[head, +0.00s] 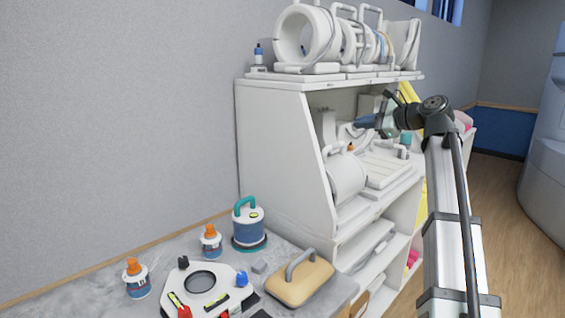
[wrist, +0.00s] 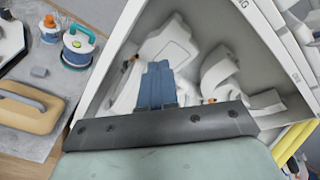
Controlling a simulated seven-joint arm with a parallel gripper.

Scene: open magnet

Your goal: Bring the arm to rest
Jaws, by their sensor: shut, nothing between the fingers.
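My gripper (head: 366,122) is held in the air in front of the upper opening of the white shelf cabinet (head: 285,140). Its blue fingers are together and empty, pointing left in the head view. In the wrist view my gripper (wrist: 158,72) points into the cabinet, where white coil parts (wrist: 168,42) stand behind it. I cannot tell the exact gap between the fingertips and those parts.
The counter (head: 75,296) holds a blue canister (head: 249,228), two orange-capped bottles (head: 210,241), a white octagonal plate (head: 228,285) and a tan block with a handle (head: 300,280). Coils (head: 300,38) stand on the cabinet top. Open floor (head: 510,215) lies at the right.

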